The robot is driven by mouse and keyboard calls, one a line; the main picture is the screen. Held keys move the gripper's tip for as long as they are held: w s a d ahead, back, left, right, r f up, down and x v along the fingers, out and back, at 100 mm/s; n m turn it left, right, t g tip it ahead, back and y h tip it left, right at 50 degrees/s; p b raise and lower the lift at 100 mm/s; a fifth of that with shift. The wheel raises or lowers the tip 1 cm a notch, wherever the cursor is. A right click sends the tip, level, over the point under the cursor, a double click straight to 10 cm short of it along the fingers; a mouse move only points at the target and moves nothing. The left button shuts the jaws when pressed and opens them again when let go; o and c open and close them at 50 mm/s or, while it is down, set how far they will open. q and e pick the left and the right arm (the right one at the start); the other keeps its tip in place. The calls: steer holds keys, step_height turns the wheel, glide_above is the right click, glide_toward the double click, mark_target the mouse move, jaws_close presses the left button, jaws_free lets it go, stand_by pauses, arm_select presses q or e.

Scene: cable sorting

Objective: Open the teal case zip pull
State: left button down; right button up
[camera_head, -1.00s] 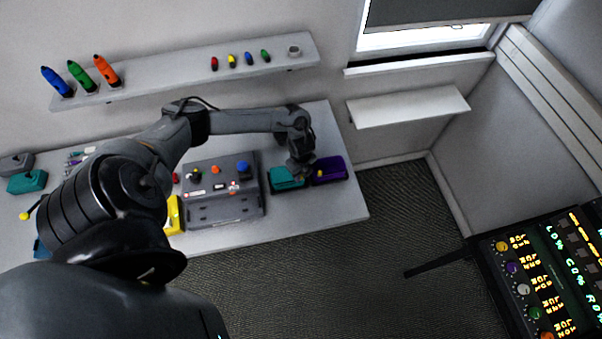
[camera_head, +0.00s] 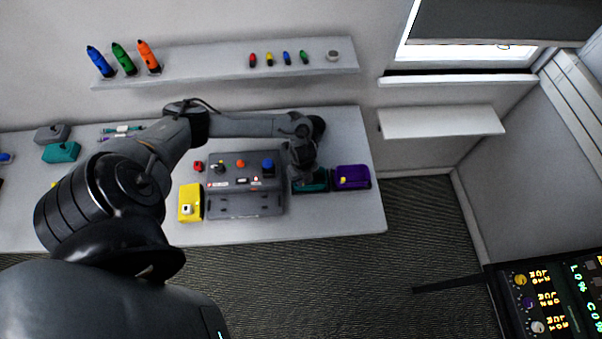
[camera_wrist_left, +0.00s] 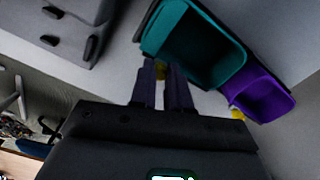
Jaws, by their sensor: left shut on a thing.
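The teal case (camera_head: 318,186) lies near the right end of the table, partly hidden by my left gripper (camera_head: 302,178). In the left wrist view the teal case (camera_wrist_left: 214,62) shows a dark teal hollow inside a brighter rim. The fingers hide much of the pull. My right gripper is not in view.
A purple case (camera_head: 352,172) with a yellow pull sits just right of the teal one. A grey panel (camera_head: 245,204) with colored knobs stands to the left, with a yellow box (camera_head: 190,206) beyond. Another teal case (camera_head: 62,152) lies far left.

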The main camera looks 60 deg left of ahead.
arm_select(q)
steer(key=shift+s, duration=0.15)
steer(key=c, duration=1.1)
jaws_free()
steer(key=shift+r, duration=0.15)
step_height(320, 180, up, 11)
steer(key=shift+f, duration=0.2)
